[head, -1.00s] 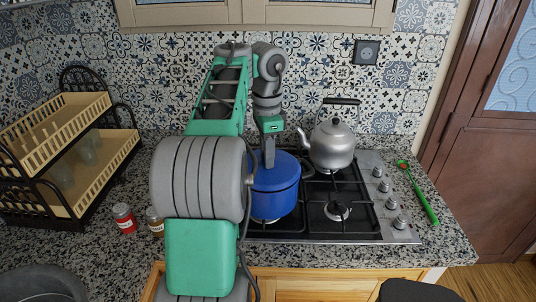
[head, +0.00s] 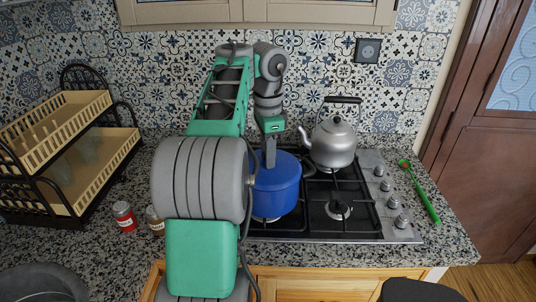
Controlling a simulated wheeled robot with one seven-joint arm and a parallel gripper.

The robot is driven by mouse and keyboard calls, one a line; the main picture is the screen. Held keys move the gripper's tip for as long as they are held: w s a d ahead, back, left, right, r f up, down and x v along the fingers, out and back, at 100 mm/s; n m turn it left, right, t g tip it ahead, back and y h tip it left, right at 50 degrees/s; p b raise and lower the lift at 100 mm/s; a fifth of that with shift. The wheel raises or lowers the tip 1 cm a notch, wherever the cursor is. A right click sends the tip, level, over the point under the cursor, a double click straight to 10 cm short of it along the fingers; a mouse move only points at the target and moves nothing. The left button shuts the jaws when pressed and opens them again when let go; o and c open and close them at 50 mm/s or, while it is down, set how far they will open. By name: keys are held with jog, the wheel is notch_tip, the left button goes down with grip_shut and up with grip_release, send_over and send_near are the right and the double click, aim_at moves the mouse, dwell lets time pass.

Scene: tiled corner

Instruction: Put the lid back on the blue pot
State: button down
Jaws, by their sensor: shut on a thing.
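The blue pot (head: 277,198) stands on the front left part of the gas hob, partly hidden on its left by my arm. A blue lid (head: 286,163) shows at the top of the pot and looks to lie on it or just over it; I cannot tell whether it is fully seated. My gripper (head: 269,163) points down over the lid's middle, with its fingers close together and shut on the lid. The lid's handle is hidden by the fingers.
A silver kettle (head: 333,144) stands behind and right of the pot. The front right burner (head: 338,209) is free. A green ladle (head: 422,195) lies right of the hob. A dish rack (head: 75,150) and two spice jars (head: 124,216) stand on the left.

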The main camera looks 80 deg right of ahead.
jog(key=c, duration=1)
grip_release()
jog(key=shift+c, duration=0.2)
jog(key=shift+o, duration=0.2)
jog(key=o, duration=0.4)
jog(key=shift+o, duration=0.2)
notch_tip(320, 180, up, 7)
jog(key=p, duration=0.7)
